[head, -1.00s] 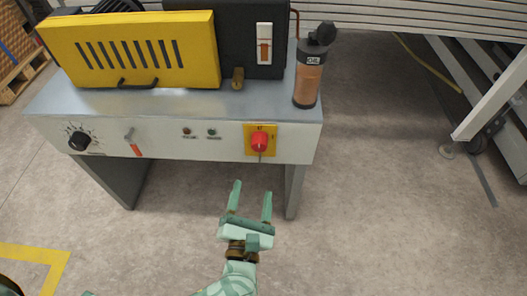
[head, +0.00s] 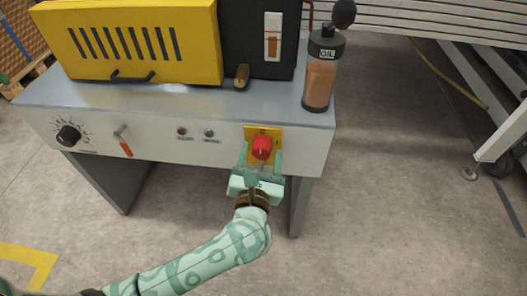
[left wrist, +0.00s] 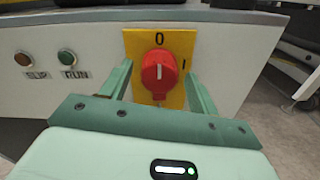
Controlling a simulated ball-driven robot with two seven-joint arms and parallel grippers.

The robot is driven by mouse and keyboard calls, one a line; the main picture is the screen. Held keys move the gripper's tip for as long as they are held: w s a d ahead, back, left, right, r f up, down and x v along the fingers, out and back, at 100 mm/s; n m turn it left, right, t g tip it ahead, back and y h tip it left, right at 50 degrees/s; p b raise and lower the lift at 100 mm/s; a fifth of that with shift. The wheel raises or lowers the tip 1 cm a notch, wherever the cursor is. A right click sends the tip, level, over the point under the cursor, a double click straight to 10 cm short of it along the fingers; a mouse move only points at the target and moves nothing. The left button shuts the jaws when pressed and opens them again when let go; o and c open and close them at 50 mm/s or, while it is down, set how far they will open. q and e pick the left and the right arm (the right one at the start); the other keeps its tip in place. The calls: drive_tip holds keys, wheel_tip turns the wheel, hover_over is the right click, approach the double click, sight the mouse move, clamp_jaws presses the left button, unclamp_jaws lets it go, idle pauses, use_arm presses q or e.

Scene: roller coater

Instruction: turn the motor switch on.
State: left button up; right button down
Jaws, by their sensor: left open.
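The motor switch is a red rotary knob (head: 262,148) on a yellow plate (head: 250,133) at the right of the machine's front panel. In the left wrist view the knob (left wrist: 158,71) has its white line pointing up at the 0; the I mark is to its right. My left gripper (head: 262,160) is open, with one finger on each side of the knob. In the left wrist view the fingers (left wrist: 158,80) stand apart from the knob's sides, with visible gaps. Whether the fingertips touch the plate is unclear. My right gripper is not in view.
Left on the panel are a black dial (head: 69,135), a red-handled lever (head: 123,142) and two small indicator lamps (head: 195,133). An oil bottle (head: 320,80) stands on the top above the switch. A yellow guard (head: 130,45) is behind. Floor is clear in front.

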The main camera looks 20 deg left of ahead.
use_arm(q)
drive_tip(key=shift+x, duration=0.9)
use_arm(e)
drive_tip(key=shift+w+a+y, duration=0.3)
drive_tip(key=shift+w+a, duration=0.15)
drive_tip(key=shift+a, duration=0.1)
use_arm(q)
drive_tip(key=c, duration=1)
drive_tip(key=shift+r, duration=0.1)
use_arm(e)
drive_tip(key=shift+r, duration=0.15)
